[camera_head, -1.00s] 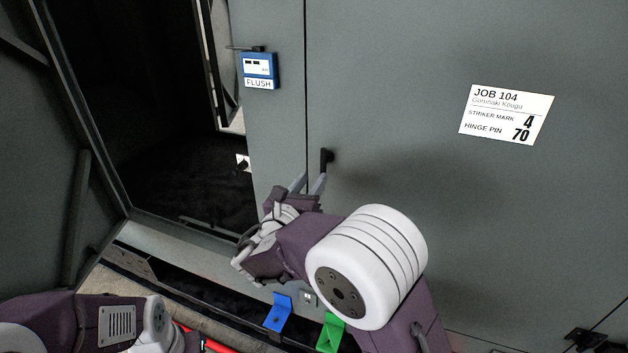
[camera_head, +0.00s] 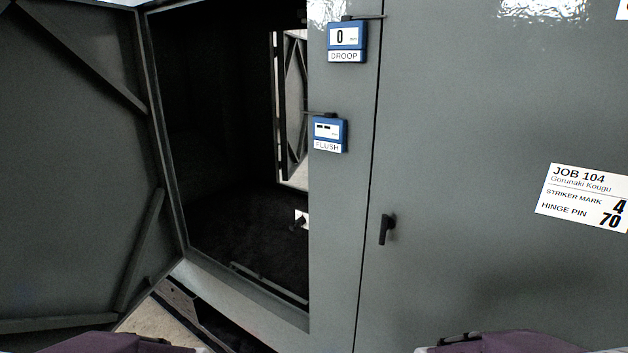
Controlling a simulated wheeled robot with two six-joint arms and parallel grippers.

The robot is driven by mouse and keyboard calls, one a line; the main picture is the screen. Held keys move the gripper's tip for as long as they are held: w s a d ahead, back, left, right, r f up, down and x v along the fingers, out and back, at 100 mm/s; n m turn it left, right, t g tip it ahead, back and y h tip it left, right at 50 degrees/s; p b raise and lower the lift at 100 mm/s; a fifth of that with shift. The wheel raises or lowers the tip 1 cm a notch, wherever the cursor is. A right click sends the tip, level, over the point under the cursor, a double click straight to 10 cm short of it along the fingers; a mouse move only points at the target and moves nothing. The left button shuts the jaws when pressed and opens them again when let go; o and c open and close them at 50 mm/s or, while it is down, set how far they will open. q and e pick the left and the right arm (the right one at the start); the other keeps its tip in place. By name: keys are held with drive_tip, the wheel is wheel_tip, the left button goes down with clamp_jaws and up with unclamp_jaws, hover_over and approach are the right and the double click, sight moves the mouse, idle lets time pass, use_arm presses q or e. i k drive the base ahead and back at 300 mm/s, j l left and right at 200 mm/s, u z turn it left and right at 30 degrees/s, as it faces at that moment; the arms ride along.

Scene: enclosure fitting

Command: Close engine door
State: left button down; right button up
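A grey door panel (camera_head: 70,170) with diagonal braces stands swung open at the left, its inner side showing. Beside it is a dark opening (camera_head: 225,120) into the enclosure. At the right, a large grey door panel (camera_head: 470,110) looks shut against the centre post (camera_head: 335,220), with a thin dark seam between them. A black handle (camera_head: 387,230) hangs nearly upright near that panel's left edge, and nothing touches it. I cannot tell which panel is the engine door. Only purple parts of my arms show at the bottom edge; both grippers are out of view.
Two blue gauges are on the post: DROOP (camera_head: 346,42), reading 0, and FLUSH (camera_head: 330,134), showing dashes. A JOB 104 label (camera_head: 585,197) is on the right panel. A small white-and-black fitting (camera_head: 301,219) sits at the opening's right edge. The lower sill (camera_head: 245,295) crosses the opening.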

sight(89, 229)
drive_tip(key=z, duration=1.2)
drive_tip(key=k+j, duration=0.15)
drive_tip(key=j, duration=0.25)
drive_tip(key=k+j, duration=0.1)
drive_tip(key=j, duration=0.3)
drive_tip(key=k+j, duration=0.15)
drive_tip(key=j, duration=0.2)
drive_tip(key=k+j, duration=0.1)
drive_tip(key=j, duration=0.3)
drive_tip(key=k+j, duration=0.3)
drive_tip(key=j, duration=0.15)
drive_tip(key=k+j, duration=0.3)
drive_tip(key=j, duration=0.15)
drive_tip(key=k+j, duration=0.3)
drive_tip(key=j, duration=0.15)
drive_tip(key=k+j, duration=0.3)
drive_tip(key=j, duration=0.2)
drive_tip(key=k+j, duration=0.3)
drive_tip(key=j, duration=2.2)
drive_tip(key=k+u, duration=0.05)
